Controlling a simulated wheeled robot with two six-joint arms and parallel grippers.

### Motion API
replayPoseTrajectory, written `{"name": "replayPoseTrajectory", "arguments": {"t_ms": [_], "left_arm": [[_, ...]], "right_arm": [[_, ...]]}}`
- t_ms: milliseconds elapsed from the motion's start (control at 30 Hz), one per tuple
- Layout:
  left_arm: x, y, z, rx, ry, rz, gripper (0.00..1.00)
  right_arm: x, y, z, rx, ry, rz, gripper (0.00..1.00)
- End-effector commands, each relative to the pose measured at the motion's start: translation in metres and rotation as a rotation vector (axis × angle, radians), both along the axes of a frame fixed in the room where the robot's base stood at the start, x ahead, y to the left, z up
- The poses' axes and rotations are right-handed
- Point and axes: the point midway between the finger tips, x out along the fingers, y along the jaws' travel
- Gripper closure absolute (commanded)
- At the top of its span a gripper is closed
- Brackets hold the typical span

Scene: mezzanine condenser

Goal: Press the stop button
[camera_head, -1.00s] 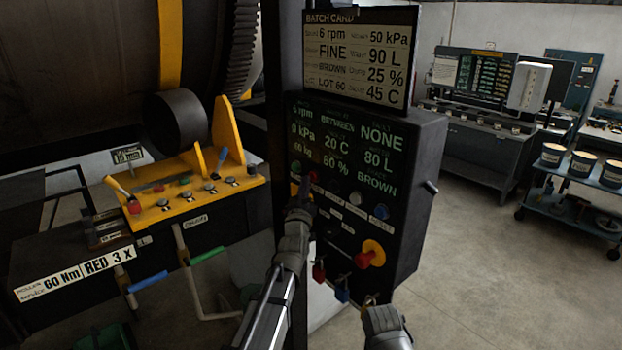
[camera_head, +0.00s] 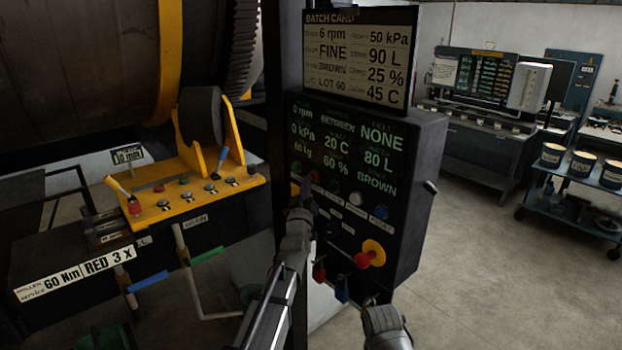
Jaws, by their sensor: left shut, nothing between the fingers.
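The black control box (camera_head: 415,150) stands in the middle with a lit display (camera_head: 345,150) that reads 0 rpm at its top left. Below the display is a row of small buttons, with a red one (camera_head: 315,176) at the left, partly by my gripper. My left gripper (camera_head: 306,190) is shut and empty, its tip just below the red button. I cannot tell whether it touches the panel. A larger red mushroom button on a yellow base (camera_head: 370,253) sits lower right. My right gripper (camera_head: 371,304) is at the bottom, below the box, its fingers hard to make out.
A batch card (camera_head: 360,55) is mounted above the box. Red and blue padlocks (camera_head: 342,289) hang under the panel. A yellow console (camera_head: 190,200) with levers stands left, before a large drum (camera_head: 80,80). Open floor (camera_head: 500,260) lies to the right.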

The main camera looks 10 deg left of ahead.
Motion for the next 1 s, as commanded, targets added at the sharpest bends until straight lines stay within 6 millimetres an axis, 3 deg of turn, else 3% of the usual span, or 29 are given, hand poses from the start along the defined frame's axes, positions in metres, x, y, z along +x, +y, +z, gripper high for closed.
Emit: {"name": "replayPoseTrajectory", "arguments": {"t_ms": [667, 1000], "left_arm": [[-0.014, 0.011, 0.0, 0.0, 0.0, 0.0, 1.0], [-0.04, 0.03, 0.0, 0.002, 0.0, 0.002, 1.0]], "right_arm": [[0.0, 0.0, 0.0, 0.0, 0.0, 0.0, 0.5], [0.0, 0.0, 0.0, 0.0, 0.0, 0.0, 0.5]]}}
